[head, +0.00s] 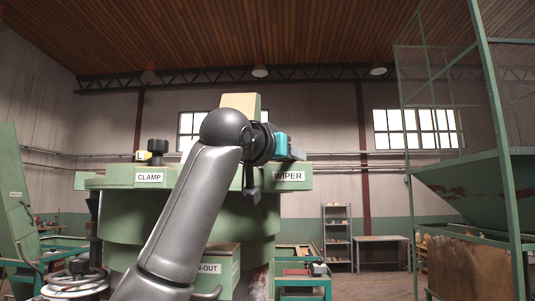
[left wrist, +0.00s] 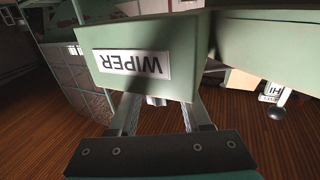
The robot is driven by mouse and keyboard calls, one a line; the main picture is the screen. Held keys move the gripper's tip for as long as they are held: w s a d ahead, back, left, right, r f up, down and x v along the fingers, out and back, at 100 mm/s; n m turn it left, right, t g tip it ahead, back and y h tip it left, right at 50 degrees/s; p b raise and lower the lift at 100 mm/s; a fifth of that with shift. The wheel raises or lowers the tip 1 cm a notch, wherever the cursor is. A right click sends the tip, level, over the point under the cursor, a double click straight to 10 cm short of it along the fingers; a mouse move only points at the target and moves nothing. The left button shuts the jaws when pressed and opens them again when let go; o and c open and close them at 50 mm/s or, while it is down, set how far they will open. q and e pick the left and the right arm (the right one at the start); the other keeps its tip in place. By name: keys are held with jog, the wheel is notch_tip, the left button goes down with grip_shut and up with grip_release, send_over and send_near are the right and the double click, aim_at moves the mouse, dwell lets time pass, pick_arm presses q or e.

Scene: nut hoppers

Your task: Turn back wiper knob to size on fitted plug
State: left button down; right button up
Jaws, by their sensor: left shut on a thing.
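The green wiper box (head: 291,177) with its white WIPER label is at the right of the green machine in the head view. In the left wrist view the wiper box (left wrist: 190,78) shows upside down, in front of the finger ends. In the left wrist view the fingers of my left gripper (left wrist: 160,112) run behind the box. It is shut on the wiper knob, which the box and gripper hide. I cannot make out the plug. My right gripper is not in view.
A clamp box (head: 148,177) with a black knob (head: 158,148) on top is at the left of the machine. A large green hopper (head: 470,190) stands at the right. Shelves (head: 337,230) and a table (head: 382,240) are behind, with open floor before them.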

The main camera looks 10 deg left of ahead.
pick_arm(q)
jog(key=n+y, duration=0.1)
jog(key=y, duration=0.1)
jog(key=shift+n+t+y, duration=0.3)
jog(key=shift+n+y, duration=1.4)
jog(key=shift+y, duration=0.8)
jog(key=shift+c, duration=1.8)
grip_release()
jog(key=shift+s, duration=0.1)
